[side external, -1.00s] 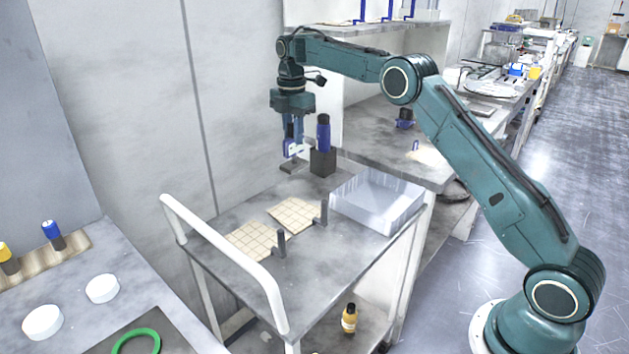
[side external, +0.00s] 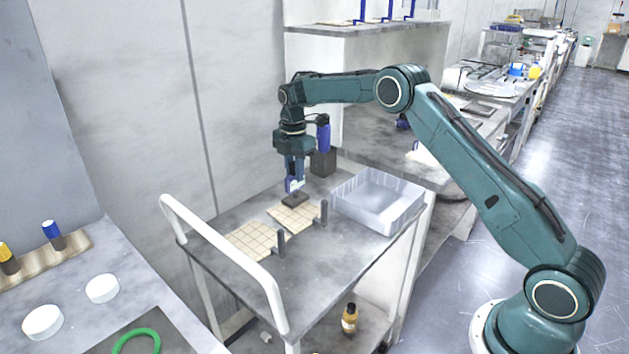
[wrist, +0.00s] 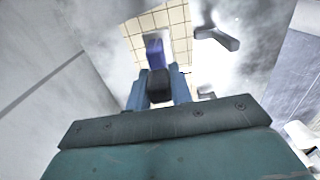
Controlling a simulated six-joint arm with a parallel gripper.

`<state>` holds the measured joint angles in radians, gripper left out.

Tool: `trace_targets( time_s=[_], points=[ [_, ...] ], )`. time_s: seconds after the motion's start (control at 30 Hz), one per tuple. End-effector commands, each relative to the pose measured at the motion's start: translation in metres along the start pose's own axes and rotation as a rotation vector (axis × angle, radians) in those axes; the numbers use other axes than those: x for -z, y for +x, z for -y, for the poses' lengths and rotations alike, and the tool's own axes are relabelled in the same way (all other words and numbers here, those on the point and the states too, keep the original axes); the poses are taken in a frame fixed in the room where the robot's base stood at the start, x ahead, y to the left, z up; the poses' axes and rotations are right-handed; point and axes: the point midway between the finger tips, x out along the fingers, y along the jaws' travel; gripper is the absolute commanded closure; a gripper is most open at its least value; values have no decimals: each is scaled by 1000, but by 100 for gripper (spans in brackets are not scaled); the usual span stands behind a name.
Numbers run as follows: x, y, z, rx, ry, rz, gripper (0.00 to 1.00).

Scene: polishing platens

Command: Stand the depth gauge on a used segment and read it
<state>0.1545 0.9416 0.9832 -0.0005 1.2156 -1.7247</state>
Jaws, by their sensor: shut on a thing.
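My gripper (side external: 294,172) is shut on the depth gauge (side external: 291,185), which has a blue and white body and a dark flat foot (side external: 295,200). The gauge hangs upright over the far end of a tan, grid-grooved segment (side external: 291,221) on the cart. I cannot tell whether the foot touches the segment. A second tan grid segment (side external: 250,242) lies nearer the cart's white handle. In the wrist view the gauge (wrist: 154,50) is between my fingers, with tan grid behind it; its reading is not legible.
Two dark upright posts (side external: 280,243) (side external: 323,212) stand beside the segments. A clear grey bin (side external: 385,212) sits on the cart's right. A black block (side external: 323,163) holding a blue-topped thing (side external: 323,133) stands behind. The cart's white handle (side external: 220,245) rises at left.

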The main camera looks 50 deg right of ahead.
Motion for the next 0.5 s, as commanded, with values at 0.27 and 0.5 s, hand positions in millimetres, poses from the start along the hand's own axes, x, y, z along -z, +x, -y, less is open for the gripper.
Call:
trace_targets(
  time_s=[0.27, 0.5],
  points=[
    [0, 31, 0, 2, 0, 0, 100],
    [0, 35, 0, 0, 0, 0, 100]
  ],
)
